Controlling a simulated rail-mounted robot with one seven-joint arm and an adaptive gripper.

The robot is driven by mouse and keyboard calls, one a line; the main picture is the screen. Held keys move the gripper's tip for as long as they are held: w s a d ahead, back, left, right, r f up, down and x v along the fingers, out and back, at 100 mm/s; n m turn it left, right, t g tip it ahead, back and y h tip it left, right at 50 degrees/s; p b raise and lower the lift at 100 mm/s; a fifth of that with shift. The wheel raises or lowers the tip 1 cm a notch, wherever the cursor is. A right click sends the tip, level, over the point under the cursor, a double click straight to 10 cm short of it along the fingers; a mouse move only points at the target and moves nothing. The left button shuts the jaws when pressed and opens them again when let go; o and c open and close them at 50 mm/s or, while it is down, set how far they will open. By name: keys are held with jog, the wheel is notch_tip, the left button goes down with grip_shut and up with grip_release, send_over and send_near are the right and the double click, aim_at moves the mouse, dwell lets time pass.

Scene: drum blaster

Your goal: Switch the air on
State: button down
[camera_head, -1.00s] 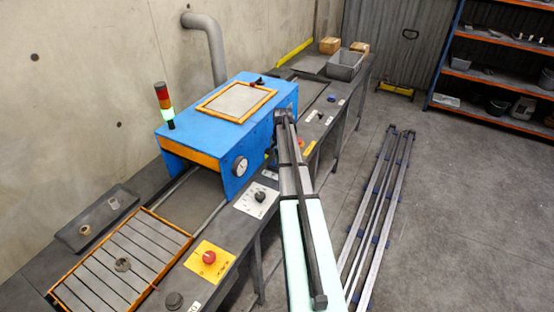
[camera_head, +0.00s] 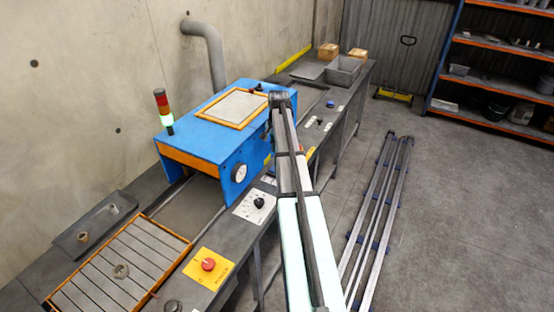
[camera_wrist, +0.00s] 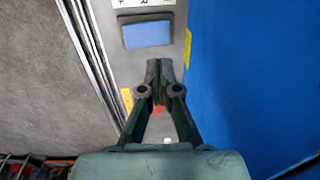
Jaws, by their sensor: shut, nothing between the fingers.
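In the wrist view, a blue rectangular button or rocker (camera_wrist: 147,33) sits in a dark frame on a grey panel. A white label above it is cut off by the top edge and I cannot read it. My gripper (camera_wrist: 160,68) is shut and empty, its tips pointing toward the panel just below the blue button in the picture. I cannot tell whether the tips touch anything. A small red spot (camera_wrist: 158,109) shows between the finger links. In the head view, my arm hides the gripper and part of the panel beside the blue blaster cabinet (camera_head: 222,140).
The bench front carries a black knob (camera_head: 259,202), a red button on a yellow plate (camera_head: 208,264) and more controls farther back. The cabinet's blue side (camera_wrist: 255,80) is close on the right in the wrist view. Metal rails (camera_head: 375,215) lie on the floor at right.

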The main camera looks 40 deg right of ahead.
jog(key=shift+w+a+r+b, duration=0.15)
jog(key=shift+r+b, duration=0.1)
jog(key=shift+r, duration=0.9)
jog(key=shift+w+d+r+b, duration=0.1)
jog(key=shift+r+b, duration=0.15)
jog(key=shift+r, duration=0.85)
